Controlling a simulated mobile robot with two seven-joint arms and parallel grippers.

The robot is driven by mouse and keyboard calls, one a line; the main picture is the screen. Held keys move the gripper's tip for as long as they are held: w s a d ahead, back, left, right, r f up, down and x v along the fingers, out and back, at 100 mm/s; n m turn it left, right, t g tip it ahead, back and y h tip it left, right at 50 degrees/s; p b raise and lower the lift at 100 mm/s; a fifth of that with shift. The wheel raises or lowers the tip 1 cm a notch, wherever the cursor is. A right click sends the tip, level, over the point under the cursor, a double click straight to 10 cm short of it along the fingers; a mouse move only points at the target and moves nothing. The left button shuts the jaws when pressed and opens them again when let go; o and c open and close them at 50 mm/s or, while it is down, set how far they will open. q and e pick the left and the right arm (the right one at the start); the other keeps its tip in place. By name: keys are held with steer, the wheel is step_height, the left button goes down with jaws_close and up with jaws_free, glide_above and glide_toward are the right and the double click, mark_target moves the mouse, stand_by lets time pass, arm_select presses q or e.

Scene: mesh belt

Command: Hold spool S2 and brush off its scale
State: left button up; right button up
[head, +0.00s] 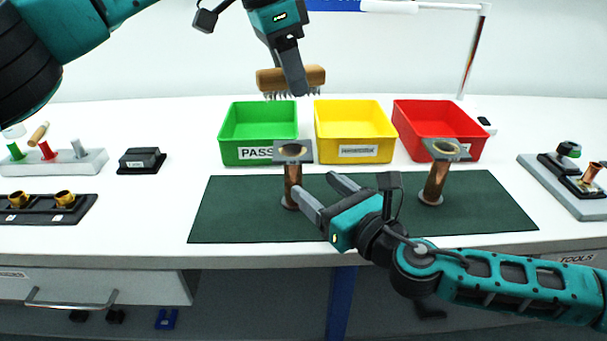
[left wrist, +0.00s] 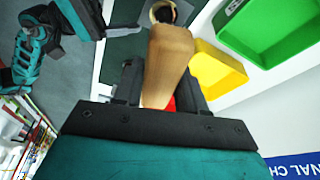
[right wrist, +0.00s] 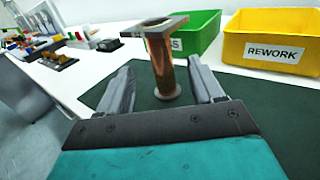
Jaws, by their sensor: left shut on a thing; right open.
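Two copper spools with square grey top flanges stand upright on the dark green mat (head: 370,228): a left spool (head: 292,178) and a right spool (head: 437,182). I cannot tell which one is S2. My left gripper (head: 292,88) is shut on a brush with a wooden handle (head: 315,75), bristles down, held in the air above and behind the left spool. The handle fills the middle of the left wrist view (left wrist: 168,60). My right gripper (head: 318,184) is open; in the right wrist view the left spool (right wrist: 160,62) stands ahead between its fingers, with no visible contact.
Green (head: 230,150), yellow (head: 353,153) and red (head: 465,153) bins stand behind the mat. A rack with coloured pegs (head: 60,163), a black block (head: 142,160) and a black holder with brass parts (head: 40,208) are at left. A tool fixture (head: 570,185) is at right.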

mark_target(299, 172)
steer(key=x, duration=0.7)
steer(key=shift+c, duration=0.2)
steer(key=shift+s, duration=0.1)
steer(key=shift+c, duration=0.2)
stand_by(1.0)
steer(key=shift+c, duration=0.2)
jaws_close()
stand_by(0.4)
steer(key=shift+d, duration=0.1)
stand_by(0.7)
arm_select(q)
steer(key=shift+n, duration=0.6)
steer(key=shift+s+a+f, duration=0.1)
steer(key=shift+a+f, duration=0.15)
steer(key=shift+f, duration=0.35)
steer(key=shift+s+a+f, duration=0.15)
steer(key=shift+a+f, duration=0.15)
steer(key=shift+f, duration=0.35)
steer(key=shift+s+a+f, duration=0.1)
steer(key=shift+a+f, duration=0.15)
steer(key=shift+f, duration=0.35)
